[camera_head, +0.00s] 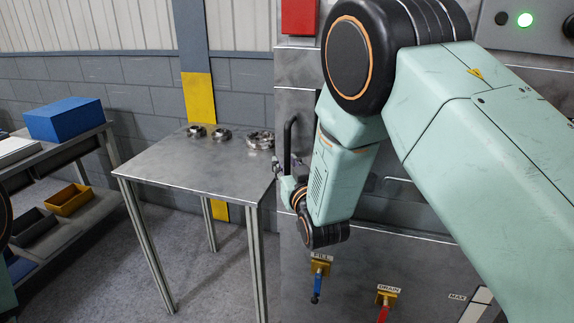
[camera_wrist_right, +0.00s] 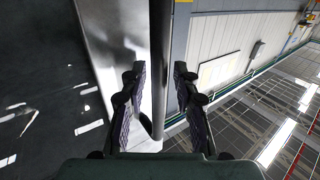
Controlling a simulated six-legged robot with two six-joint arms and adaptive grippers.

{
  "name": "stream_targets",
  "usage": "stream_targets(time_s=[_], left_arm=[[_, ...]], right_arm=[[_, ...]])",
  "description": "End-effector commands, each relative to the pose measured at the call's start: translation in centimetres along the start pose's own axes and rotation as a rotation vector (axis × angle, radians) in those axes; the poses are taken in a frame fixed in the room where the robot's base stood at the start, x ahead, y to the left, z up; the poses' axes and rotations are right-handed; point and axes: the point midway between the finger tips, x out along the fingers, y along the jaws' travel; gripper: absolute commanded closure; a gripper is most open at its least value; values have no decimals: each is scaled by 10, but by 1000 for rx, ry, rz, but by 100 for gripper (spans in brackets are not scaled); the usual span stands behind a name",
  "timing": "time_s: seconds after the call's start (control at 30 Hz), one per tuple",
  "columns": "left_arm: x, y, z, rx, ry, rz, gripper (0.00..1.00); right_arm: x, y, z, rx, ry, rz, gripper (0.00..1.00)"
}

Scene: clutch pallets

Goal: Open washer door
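The washer (camera_head: 300,75) is a grey metal cabinet on the right in the head view, largely hidden behind my right arm. Its door handle (camera_head: 288,138) is a dark upright bar on the left side of the front. My right gripper (camera_head: 286,170) is at the lower part of this handle, small and partly hidden by the wrist. In the right wrist view my right gripper (camera_wrist_right: 160,68) has its fingers apart, with the dark handle (camera_wrist_right: 159,100) between them. The fingers do not look closed on it. My left gripper is out of view.
A metal table (camera_head: 190,165) with several metal parts stands left of the washer. A shelf rack with a blue box (camera_head: 65,118) and a yellow bin (camera_head: 69,200) is at far left. Fill valve (camera_head: 318,282) and drain valve (camera_head: 385,300) stick out low on the washer.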

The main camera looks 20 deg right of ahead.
Motion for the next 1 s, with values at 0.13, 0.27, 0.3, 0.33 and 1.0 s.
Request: stream_targets(time_s=[0.13, 0.27, 0.3, 0.33, 1.0], left_arm=[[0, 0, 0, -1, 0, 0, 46], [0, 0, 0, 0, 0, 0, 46], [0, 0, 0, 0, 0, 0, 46], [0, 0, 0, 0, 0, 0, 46], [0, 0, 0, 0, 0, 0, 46]], right_arm=[[0, 0, 0, 0, 0, 0, 86], [0, 0, 0, 0, 0, 0, 97], [0, 0, 0, 0, 0, 0, 100], [0, 0, 0, 0, 0, 1, 100], [-1, 1, 0, 1, -1, 2, 100]])
